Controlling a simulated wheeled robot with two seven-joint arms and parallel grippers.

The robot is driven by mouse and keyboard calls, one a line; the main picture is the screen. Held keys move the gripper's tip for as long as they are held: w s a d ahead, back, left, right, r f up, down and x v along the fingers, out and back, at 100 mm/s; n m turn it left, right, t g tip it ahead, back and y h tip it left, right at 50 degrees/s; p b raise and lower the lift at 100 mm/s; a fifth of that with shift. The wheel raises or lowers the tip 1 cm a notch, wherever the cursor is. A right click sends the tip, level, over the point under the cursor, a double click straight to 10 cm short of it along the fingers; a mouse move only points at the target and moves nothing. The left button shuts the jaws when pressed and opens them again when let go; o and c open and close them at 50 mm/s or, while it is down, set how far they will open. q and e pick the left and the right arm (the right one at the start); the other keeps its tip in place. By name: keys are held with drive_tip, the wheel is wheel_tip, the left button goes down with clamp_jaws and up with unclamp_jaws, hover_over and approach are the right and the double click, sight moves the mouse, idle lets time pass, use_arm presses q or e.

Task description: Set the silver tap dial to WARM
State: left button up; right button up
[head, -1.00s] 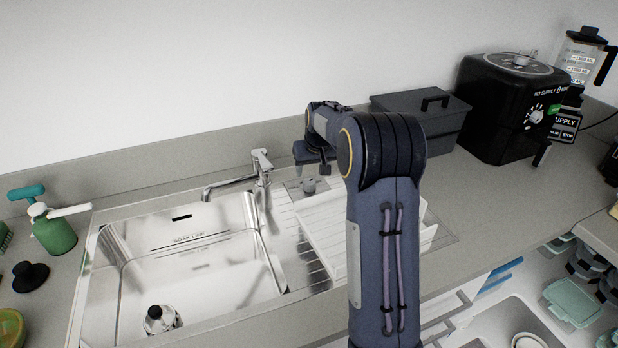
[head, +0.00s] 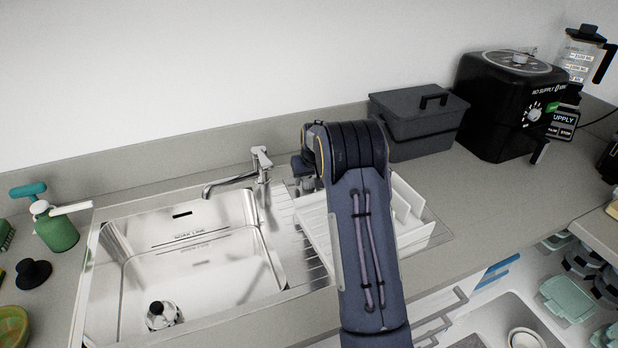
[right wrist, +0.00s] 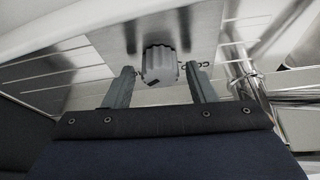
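The silver tap dial (right wrist: 159,65) is a grey ribbed knob on a shiny metal plate (right wrist: 95,38), with a small dark mark on its near lower side. My right gripper (right wrist: 160,72) is open, with one finger on each side of the dial. Small gaps show between the fingers and the knob, so it is not clamped. In the head view my right arm (head: 362,235) reaches over the drainer and largely hides the gripper and dial. No WARM label can be read. My left gripper is not in view.
The tap (head: 262,165) stands just left of my right gripper, behind the sink (head: 185,255). A white dish rack (head: 318,228) sits beneath and right of my arm. A grey lidded box (head: 415,122) and a black appliance (head: 500,105) stand further right.

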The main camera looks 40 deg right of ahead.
drive_tip(key=c, duration=0.8)
drive_tip(key=shift+c, duration=0.2)
drive_tip(key=shift+d+f+n+y+b, duration=0.15)
drive_tip(key=shift+n+y+b, duration=0.15)
drive_tip(key=shift+n+b, duration=0.65)
drive_tip(key=n+y+b, duration=0.1)
drive_tip(key=n, duration=0.1)
drive_tip(key=shift+n+t, duration=0.3)
drive_tip(key=shift+n, duration=0.05)
drive_tip(key=shift+d+n+y, duration=0.1)
drive_tip(key=shift+n+y, duration=0.3)
drive_tip(key=shift+n, duration=0.5)
drive_tip(key=shift+r+n+y, duration=0.2)
drive_tip(key=shift+n+y, duration=0.2)
drive_tip(key=shift+n, duration=0.4)
drive_tip(key=shift+d+n+g+y+p, duration=0.1)
drive_tip(key=shift+n+g+y+p, duration=0.45)
drive_tip(key=shift+n, duration=1.35)
